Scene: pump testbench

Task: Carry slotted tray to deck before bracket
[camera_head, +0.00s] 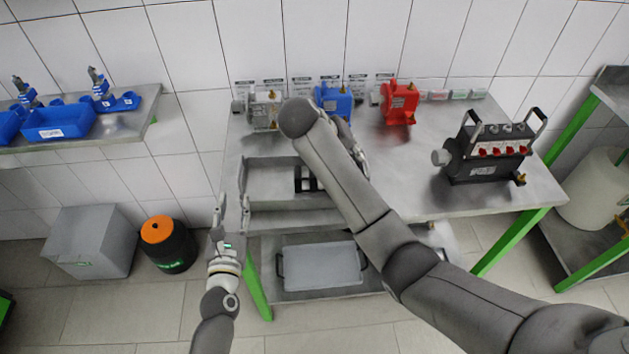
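A grey metal tray (272,181) lies on the front left of the steel table (440,200). A black slotted piece (305,179) sits inside it, and my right arm covers its right part. My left gripper (232,208) is at the tray's left end, with its fingers spread apart near the rim. I cannot tell whether it touches the tray. My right gripper (357,158) is near the tray's right end. It is mostly hidden behind my arm, so its fingers cannot be read. I cannot make out a bracket.
Grey (264,110), blue (334,100) and red (399,103) pumps stand along the back. A black unit with handles (487,152) stands at right. A lidded grey box with black handles (322,267) is on the lower shelf. A shelf with blue bins (58,121) is at left.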

